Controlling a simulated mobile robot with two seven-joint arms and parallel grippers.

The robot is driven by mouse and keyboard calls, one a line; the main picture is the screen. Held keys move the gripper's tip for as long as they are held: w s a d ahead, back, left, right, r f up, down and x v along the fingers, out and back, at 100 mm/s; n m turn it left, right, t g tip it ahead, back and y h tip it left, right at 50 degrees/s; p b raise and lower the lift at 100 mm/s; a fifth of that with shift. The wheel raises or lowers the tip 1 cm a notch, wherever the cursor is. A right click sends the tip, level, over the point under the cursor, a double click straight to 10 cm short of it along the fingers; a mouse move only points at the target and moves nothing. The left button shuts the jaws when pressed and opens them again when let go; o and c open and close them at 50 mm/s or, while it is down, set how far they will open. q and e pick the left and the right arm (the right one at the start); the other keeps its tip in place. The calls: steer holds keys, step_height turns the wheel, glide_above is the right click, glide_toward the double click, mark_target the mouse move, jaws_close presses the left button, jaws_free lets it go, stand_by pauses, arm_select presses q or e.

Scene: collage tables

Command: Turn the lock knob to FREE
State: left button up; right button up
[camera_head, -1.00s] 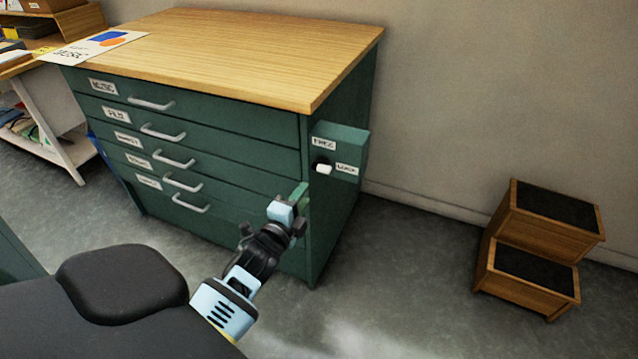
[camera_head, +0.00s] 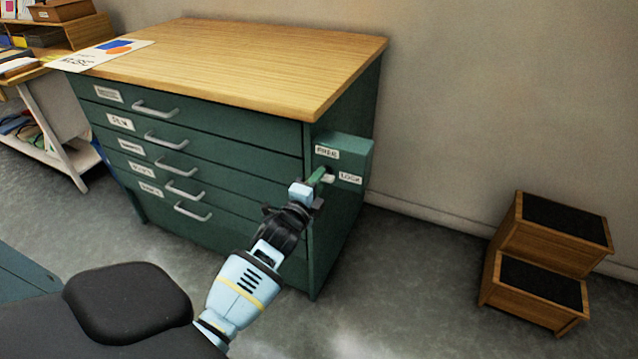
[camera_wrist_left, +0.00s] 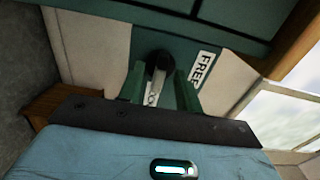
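The lock box (camera_head: 345,150) is a green housing on the right side of the green drawer cabinet (camera_head: 225,150). It bears a FREE label (camera_head: 327,152) at upper left and a LOCK label (camera_head: 350,179) at lower right. The lock knob's pale handle (camera_head: 329,179) points toward LOCK; its dark hub is mostly hidden by my gripper. My left gripper (camera_head: 319,176), with green fingers, is at the knob. In the left wrist view the knob (camera_wrist_left: 157,62) shows between the spread fingers of my left gripper (camera_wrist_left: 160,88), with gaps visible beside its handle. My right gripper is out of view.
The cabinet has a wooden top (camera_head: 230,60) with a printed sheet (camera_head: 100,53) on it, and several drawers with protruding handles. A wooden step stool (camera_head: 540,265) stands at the right by the wall. The floor between cabinet and stool is clear.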

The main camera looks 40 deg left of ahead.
arm_select(q)
steer(key=shift+w, duration=0.2)
jaws_close()
steer(key=shift+n, duration=0.3)
steer(key=shift+n+p, duration=2.9)
steer(key=shift+n, duration=5.8)
jaws_free()
